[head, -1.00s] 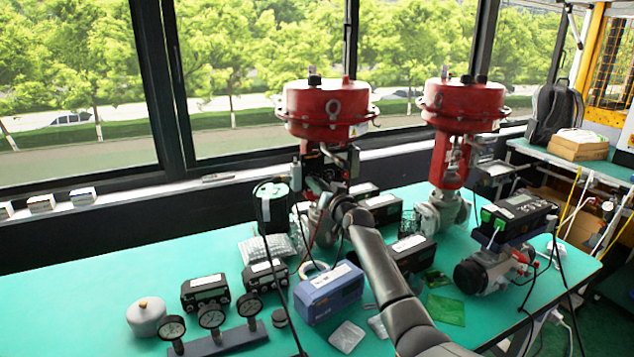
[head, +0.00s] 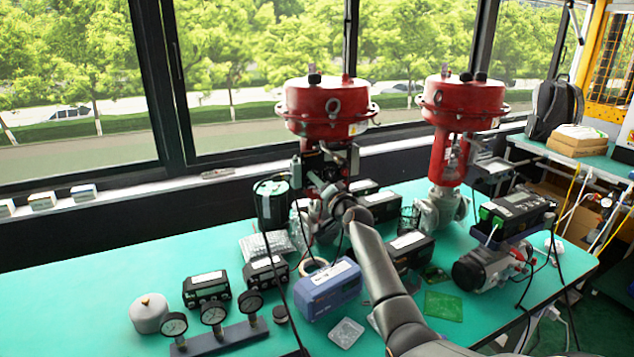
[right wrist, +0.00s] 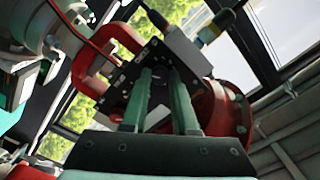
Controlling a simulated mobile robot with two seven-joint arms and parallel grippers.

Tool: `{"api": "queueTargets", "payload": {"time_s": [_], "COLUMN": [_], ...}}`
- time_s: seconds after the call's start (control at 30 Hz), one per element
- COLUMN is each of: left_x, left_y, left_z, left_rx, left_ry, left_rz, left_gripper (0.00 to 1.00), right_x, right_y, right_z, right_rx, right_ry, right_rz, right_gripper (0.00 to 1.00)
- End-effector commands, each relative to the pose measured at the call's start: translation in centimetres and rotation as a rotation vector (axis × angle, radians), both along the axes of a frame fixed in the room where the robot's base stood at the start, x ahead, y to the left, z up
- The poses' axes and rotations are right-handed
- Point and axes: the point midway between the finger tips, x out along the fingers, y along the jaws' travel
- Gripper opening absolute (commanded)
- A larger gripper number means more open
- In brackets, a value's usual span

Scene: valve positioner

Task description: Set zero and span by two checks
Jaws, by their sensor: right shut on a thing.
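A red-topped valve (head: 327,105) stands at the back of the green bench, with a dark positioner assembly (head: 327,165) on its yoke. My right arm reaches up to it, and its wrist covers the lower part. In the right wrist view, my right gripper (right wrist: 166,75) has its two green fingers close together against the dark positioner face (right wrist: 128,82). It is shut on a small part there, which the fingers hide. Three round gauges on a bar (head: 213,316) stand at the front left. My left gripper is not in view.
A second red valve (head: 463,98) stands to the right. A blue box (head: 328,290), several black devices and a grey round pot (head: 149,314) occupy the bench middle. Dark cables hang near my arm. The bench's left part (head: 60,300) is clear.

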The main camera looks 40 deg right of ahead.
Motion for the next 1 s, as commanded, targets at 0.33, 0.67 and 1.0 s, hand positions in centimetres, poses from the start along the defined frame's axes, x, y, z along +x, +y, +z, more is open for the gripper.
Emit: {"api": "queueTargets", "payload": {"time_s": [0.33,0.67,1.0], "left_x": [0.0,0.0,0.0], "left_y": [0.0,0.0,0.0], "left_z": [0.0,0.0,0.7], "left_rx": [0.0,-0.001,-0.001], "left_ry": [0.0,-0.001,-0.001], "left_rz": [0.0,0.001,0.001], "left_gripper": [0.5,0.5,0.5], "right_x": [0.0,0.0,-1.8], "right_y": [0.0,0.0,0.6], "right_z": [-0.1,-0.1,0.0], "right_rx": [0.007,0.004,0.003], "right_ry": [0.001,0.001,0.0], "right_rz": [0.002,0.001,0.002], "right_gripper": [0.0,0.4,0.4]}}
